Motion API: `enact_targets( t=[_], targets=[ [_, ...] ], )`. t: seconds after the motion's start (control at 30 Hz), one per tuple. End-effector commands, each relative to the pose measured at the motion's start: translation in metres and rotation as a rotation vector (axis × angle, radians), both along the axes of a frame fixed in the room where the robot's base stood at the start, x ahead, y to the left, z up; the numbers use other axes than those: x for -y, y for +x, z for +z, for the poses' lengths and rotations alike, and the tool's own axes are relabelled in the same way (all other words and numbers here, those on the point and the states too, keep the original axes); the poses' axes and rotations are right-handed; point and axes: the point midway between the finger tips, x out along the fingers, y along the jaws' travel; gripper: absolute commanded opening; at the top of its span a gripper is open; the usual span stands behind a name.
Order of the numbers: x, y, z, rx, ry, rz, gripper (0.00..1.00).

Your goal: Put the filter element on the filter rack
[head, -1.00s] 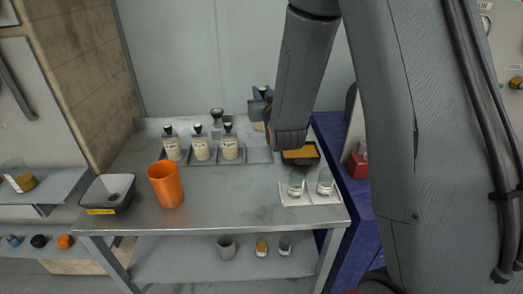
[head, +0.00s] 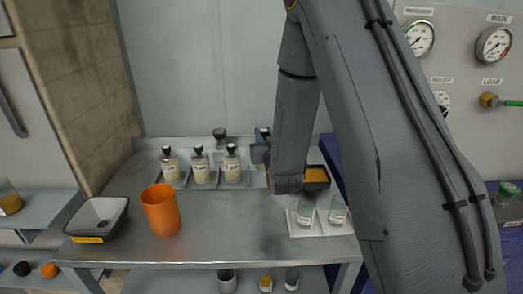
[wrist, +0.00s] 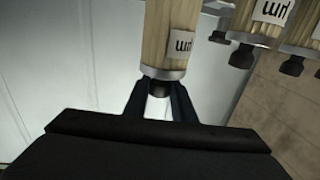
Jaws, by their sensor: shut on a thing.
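In the wrist view my gripper (wrist: 157,98) is shut on the dark knob of a tan, pleated filter element (wrist: 165,35) with a metal end band and a printed label. In the head view my arm hides the held element, and my gripper (head: 259,153) shows only partly beside the arm. The filter rack (head: 254,180) is a low metal tray at the back of the table. Three similar elements (head: 201,168) with black knobs stand upright in its left and middle places. Its right-hand place looks empty, partly behind my arm.
An orange cup (head: 161,211) stands in front of the rack, with a black-and-white bin (head: 97,217) at left. A yellow-filled black tray (head: 316,176) and two jars (head: 306,209) on a white mat (head: 322,231) are at right. The table's front middle is clear.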

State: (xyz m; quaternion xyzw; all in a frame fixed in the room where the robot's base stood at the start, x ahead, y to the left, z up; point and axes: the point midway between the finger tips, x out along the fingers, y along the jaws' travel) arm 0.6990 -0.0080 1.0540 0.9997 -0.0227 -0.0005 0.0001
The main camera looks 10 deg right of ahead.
Motion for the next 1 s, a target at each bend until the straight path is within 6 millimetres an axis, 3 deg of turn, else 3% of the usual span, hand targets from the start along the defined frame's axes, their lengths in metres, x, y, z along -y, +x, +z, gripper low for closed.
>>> enact_targets(
  t=[0.6, 1.0],
  targets=[
    [-0.003, 0.0, -0.05, 0.001, 0.0, 0.005, 0.0],
    [-0.004, 0.001, -0.054, 0.001, 0.0, 0.005, 0.0]
  ],
)
